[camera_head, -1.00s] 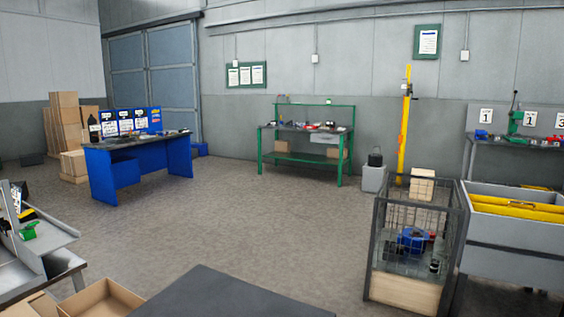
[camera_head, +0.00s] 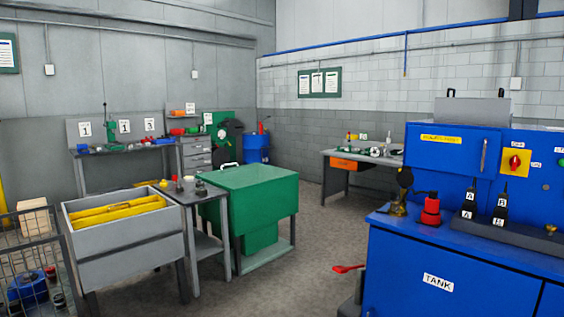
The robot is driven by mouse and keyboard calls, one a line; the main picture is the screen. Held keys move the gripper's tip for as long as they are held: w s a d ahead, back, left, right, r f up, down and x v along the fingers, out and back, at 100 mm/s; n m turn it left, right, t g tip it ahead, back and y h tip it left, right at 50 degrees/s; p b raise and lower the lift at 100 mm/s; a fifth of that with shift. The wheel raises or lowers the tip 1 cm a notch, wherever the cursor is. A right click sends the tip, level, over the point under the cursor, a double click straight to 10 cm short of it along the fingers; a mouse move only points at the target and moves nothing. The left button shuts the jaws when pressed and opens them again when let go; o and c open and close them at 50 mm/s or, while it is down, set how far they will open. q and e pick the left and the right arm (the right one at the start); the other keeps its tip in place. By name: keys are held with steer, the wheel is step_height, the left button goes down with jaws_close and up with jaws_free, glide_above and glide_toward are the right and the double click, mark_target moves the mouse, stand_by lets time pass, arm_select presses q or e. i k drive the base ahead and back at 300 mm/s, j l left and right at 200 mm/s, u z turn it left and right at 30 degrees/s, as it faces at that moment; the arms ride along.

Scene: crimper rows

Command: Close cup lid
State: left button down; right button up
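Neither of my grippers shows in this view. A green chest-like box with a closed, slightly domed top (camera_head: 250,186) stands in the middle. Small items, too small to identify, stand on the narrow grey table (camera_head: 215,196) left of it.
A grey bin with yellow pieces (camera_head: 130,238) and a wire cage (camera_head: 22,226) stand left. Open floor (camera_head: 318,232) lies between the green box and cabinet.

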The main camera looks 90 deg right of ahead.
mark_target(404, 178)
steer(key=i+j+z, duration=0.1)
steer(key=z, duration=1.75)
